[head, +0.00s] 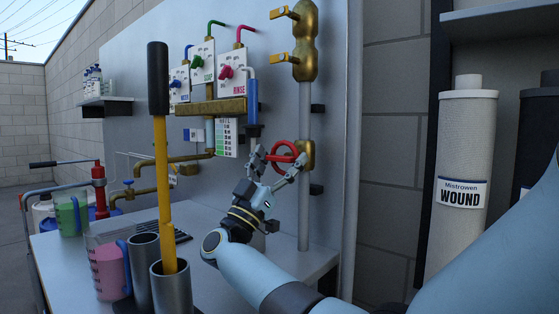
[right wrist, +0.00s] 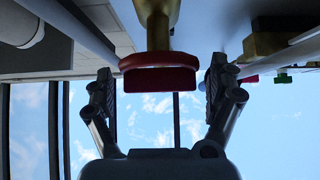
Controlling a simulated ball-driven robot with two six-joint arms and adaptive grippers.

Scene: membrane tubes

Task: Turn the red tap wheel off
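The red tap wheel (head: 286,156) is a ring on a brass valve body (head: 306,156) on the grey vertical pipe. In the right wrist view the wheel (right wrist: 159,76) shows edge-on at the end of its brass stem (right wrist: 158,30). My right gripper (head: 275,168) is open at the wheel. In the right wrist view its two fingers (right wrist: 159,92) stand one on each side of the wheel, with a gap on both sides. My left gripper is not in view.
A yellow-handled tool (head: 161,190) stands in a metal cylinder (head: 171,290) in front. Pink (head: 109,272) and green (head: 72,215) jugs stand at left. Brass pipework and RINSE panel (head: 232,80) are on the wall left of the wheel. A white WOUND filter (head: 466,160) is at right.

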